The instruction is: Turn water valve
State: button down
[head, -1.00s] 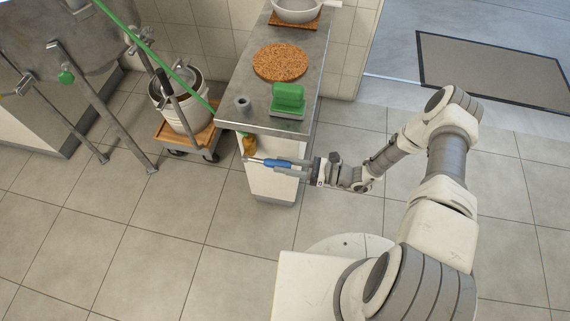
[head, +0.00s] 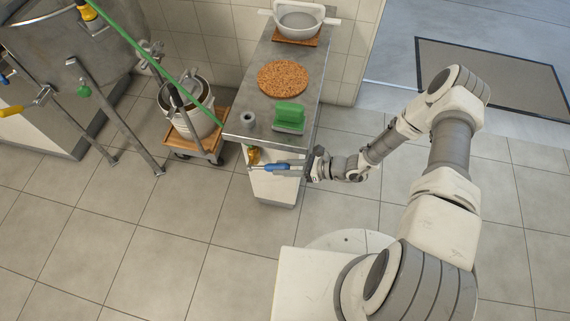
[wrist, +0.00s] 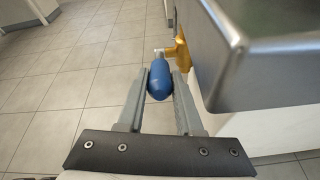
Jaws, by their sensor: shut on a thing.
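The water valve is a brass body (head: 254,155) on the front side of the counter, just below its top edge; it also shows in the wrist view (wrist: 180,50). Its blue lever handle (head: 277,168) points right in the head view. My gripper (wrist: 160,85) is shut on the blue handle, with one finger on each side of it. In the head view my gripper (head: 292,167) is at the handle's right end.
The steel counter (head: 262,108) overhangs close beside my gripper. On it are a green scrubber (head: 289,117), a cork mat (head: 283,78) and a strainer (head: 299,20). A green hose (head: 150,62) runs down to the valve area. A bucket on a wooden dolly (head: 205,143) stands left. Open floor lies in front.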

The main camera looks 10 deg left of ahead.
jog(key=shift+r, duration=0.1)
dwell(0.3)
jog(key=c, duration=0.6)
grip_release()
jog(key=v, duration=1.1)
jog(key=p+v, duration=0.1)
jog(key=v, duration=0.5)
jog(key=shift+w+d+r, duration=0.1)
jog(key=shift+r, duration=0.3)
